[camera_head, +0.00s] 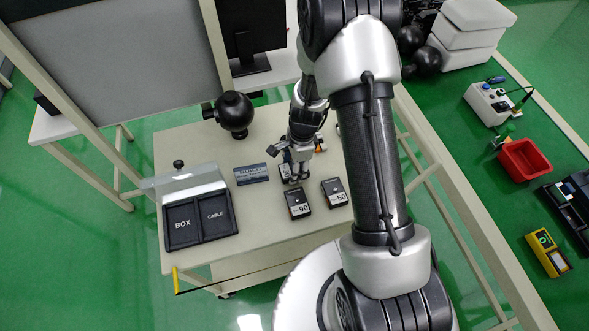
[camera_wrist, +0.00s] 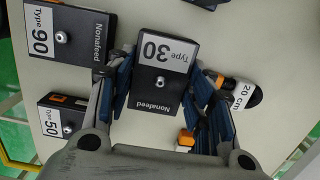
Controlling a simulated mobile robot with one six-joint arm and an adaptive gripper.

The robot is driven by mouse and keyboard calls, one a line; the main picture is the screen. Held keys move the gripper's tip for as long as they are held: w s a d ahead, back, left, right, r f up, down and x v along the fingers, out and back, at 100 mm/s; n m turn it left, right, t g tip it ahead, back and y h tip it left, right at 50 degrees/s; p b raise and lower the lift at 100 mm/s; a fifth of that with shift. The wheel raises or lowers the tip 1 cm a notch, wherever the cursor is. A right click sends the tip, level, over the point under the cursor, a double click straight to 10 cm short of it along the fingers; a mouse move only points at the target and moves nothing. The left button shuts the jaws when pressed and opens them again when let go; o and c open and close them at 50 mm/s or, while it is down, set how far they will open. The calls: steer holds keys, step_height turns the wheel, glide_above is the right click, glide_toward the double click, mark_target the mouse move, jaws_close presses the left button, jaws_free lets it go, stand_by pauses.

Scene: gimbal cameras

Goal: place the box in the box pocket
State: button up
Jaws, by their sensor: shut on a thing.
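My gripper (camera_wrist: 162,82) is shut on a black box labelled Type 30 (camera_wrist: 155,95), with one blue-padded finger on each side of it. In the head view my gripper (camera_head: 293,172) is low over the table, and the box is mostly hidden there. I cannot tell whether the box touches the table. The box pocket (camera_head: 181,242) is the left compartment, marked BOX, of a black tray at the table's left front. It looks empty. The CABLE compartment (camera_head: 216,232) is beside it on the right. The gripper is to the right of and behind the tray.
Black boxes Type 90 (camera_head: 299,211) and Type 50 (camera_head: 335,199) lie near the gripper. A cable piece marked 20 cm (camera_wrist: 241,93) lies beside the right finger. A dark blue-grey packet (camera_head: 251,174) and a black sphere-headed device (camera_head: 235,114) are on the table (camera_head: 263,235).

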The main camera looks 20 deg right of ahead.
steer(key=shift+f, duration=0.4)
steer(key=shift+f, duration=0.2)
steer(key=o, duration=1.2)
steer(key=shift+c, duration=0.2)
steer(key=shift+r, duration=0.2)
